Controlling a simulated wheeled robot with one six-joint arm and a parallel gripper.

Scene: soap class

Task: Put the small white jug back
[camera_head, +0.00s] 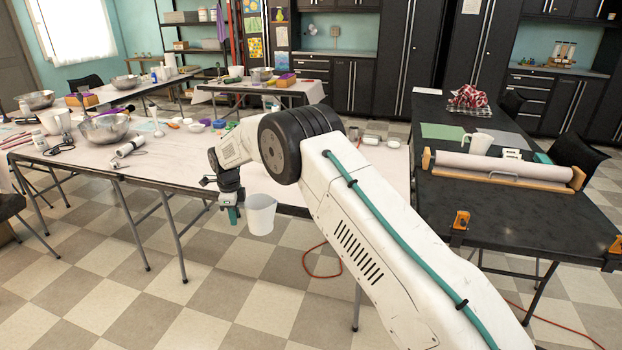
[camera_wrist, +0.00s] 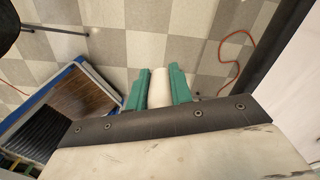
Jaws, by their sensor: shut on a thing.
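A small white jug (camera_head: 261,215) hangs in my gripper (camera_head: 234,214) in the head view, in front of the near edge of the long white table (camera_head: 190,180) and over the checkered floor. It looks roughly upright, with its wide rim up. In the wrist view, my green fingers (camera_wrist: 158,90) are shut on a white part of the jug (camera_wrist: 160,88), with floor beyond. The finger contact is small in the head view.
The black table (camera_head: 450,205) also holds a paper roll (camera_head: 500,168) in a wooden holder, orange clamps (camera_head: 461,220) and a green mat (camera_head: 442,131). Bowls and jugs crowd the white table's left end. A red cable (camera_wrist: 232,52) lies on the floor.

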